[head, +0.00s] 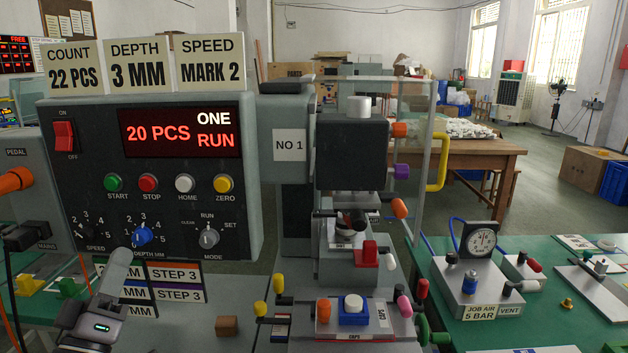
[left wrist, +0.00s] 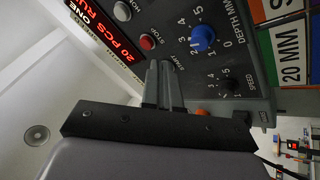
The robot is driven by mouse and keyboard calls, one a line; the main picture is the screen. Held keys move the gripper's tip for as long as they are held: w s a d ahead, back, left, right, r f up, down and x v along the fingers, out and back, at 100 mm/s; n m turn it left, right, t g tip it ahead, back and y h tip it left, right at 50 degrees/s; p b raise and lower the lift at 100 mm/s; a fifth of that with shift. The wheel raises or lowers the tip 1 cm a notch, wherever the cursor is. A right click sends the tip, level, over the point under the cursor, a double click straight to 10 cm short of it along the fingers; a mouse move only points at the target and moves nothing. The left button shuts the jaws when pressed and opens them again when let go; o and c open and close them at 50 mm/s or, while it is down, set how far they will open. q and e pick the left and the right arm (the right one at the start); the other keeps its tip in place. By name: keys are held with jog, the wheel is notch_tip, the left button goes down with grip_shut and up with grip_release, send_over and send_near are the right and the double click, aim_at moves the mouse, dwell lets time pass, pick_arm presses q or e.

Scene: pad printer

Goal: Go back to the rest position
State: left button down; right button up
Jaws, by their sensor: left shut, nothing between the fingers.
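My left gripper (head: 124,252) is shut and empty in front of the lower part of the control panel (head: 85,135), just left of the blue depth knob (head: 142,235). In the left wrist view its closed fingers (left wrist: 165,68) point at the panel, close to the start button label; I cannot tell whether they touch it. The blue depth knob also shows there (left wrist: 203,38), apart from the fingers. The black speed knob (head: 87,236) and grey mode knob (head: 209,237) are to either side. My right gripper is in neither view.
The panel's red display (head: 180,133) reads 20 PCS, ONE RUN. Cards above read 22 PCS, 3 MM, MARK 2. The pad printer (head: 352,155) stands right of the panel. A gauge unit (head: 478,285) sits on the green bench. Step cards (head: 176,275) are behind my gripper.

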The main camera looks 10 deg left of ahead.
pick_arm(q)
jog(key=d+f+m+g+h, duration=0.3)
jog(key=d+f+m+g, duration=0.15)
jog(key=f, duration=0.65)
jog(key=s+d+f+m+g+p, duration=0.1)
jog(key=s+d+f+m+g, duration=0.2)
jog(key=s+f, duration=0.5)
jog(key=s+d+f+m+g+h, duration=0.1)
jog(key=s+d+f+m+g, duration=0.3)
jog(key=f, duration=1.2)
jog(key=s+d+g, duration=0.2)
jog(key=s+d, duration=0.1)
jog(key=s, duration=0.1)
jog(key=shift+s+d+p, duration=0.15)
jog(key=shift+s+p, duration=0.15)
jog(key=shift+p, duration=0.05)
jog(key=shift+g, duration=0.25)
dwell(1.5)
